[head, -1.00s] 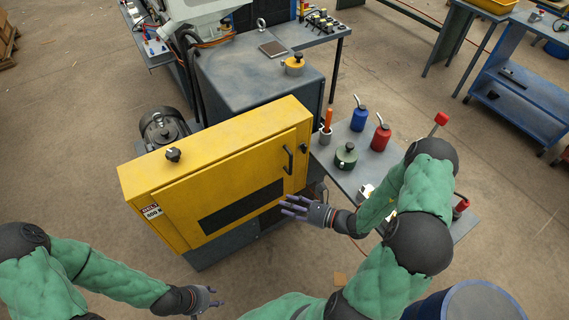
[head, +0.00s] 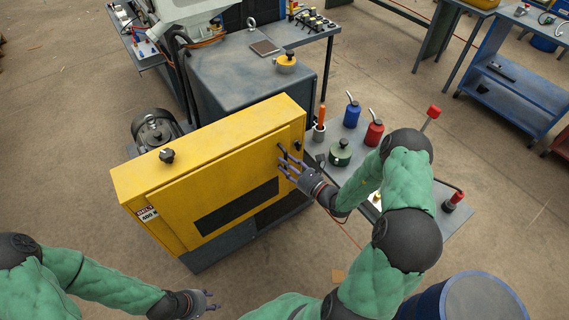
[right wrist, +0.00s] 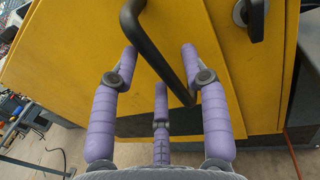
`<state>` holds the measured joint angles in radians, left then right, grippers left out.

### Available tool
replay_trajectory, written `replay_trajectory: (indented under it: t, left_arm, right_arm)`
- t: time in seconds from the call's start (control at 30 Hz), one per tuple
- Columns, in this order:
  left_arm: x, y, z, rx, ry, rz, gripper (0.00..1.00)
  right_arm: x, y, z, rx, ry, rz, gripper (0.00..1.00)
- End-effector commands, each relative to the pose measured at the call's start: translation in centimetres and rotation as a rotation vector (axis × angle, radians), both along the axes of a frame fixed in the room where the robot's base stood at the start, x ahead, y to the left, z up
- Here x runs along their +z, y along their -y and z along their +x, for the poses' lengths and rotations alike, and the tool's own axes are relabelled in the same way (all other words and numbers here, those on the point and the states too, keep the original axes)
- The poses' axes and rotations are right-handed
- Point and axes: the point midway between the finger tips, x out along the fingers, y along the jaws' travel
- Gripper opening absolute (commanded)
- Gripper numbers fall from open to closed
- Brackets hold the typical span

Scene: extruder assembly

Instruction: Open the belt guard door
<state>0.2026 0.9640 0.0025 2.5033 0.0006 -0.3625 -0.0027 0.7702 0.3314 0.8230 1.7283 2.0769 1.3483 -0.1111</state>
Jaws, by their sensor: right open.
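The yellow belt guard door (head: 225,170) is closed on the front of the yellow guard box, with a dark slot panel across its lower part. Its black bar handle (right wrist: 158,45) sits near the door's right edge. My right gripper (head: 286,165) is at the handle; in the right wrist view its purple fingers (right wrist: 163,85) are spread, with the handle running between them and no clear grip on it. A black latch knob (right wrist: 250,15) is to the right of the handle. My left gripper (head: 210,301) is low in the head view, away from the door; its finger state is unclear.
A grey side table (head: 330,140) with a blue oil can (head: 352,114), red can (head: 374,133) and green pot (head: 340,153) stands right of the guard, close to my right arm. A blue drum (head: 470,300) is at lower right. The floor before the door is open.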

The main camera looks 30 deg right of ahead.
Motion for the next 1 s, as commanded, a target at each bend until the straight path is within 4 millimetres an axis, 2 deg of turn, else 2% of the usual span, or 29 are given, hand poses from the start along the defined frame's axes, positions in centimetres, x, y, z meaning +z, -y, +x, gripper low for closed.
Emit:
replay_trajectory:
  t: [0.2,0.47,0.5,0.63,0.67,1.0]
  left_arm:
    - [-0.28,-0.01,0.00,0.000,0.000,0.000,0.40]
    - [-0.26,-0.01,0.01,0.000,0.000,0.000,0.40]
    - [-0.26,-0.01,0.01,0.000,0.000,0.000,0.40]
    - [-0.26,-0.01,0.01,0.000,0.000,0.000,0.40]
    - [-0.27,0.00,0.01,0.000,0.000,0.000,0.40]
    - [-0.03,0.00,0.00,0.000,0.000,0.000,0.40]
  right_arm:
    - [-0.05,-0.48,1.30,0.001,-0.001,0.002,0.46]
    - [-0.02,-0.45,1.39,0.000,-0.002,0.002,0.46]
    - [-0.02,-0.45,1.39,0.000,-0.002,0.002,0.40]
    - [-0.02,-0.45,1.38,0.000,-0.002,0.002,0.03]
    - [-0.01,-0.45,1.38,0.000,-0.002,0.002,0.00]
    - [0.03,-0.23,0.76,-0.013,-0.003,0.002,0.00]
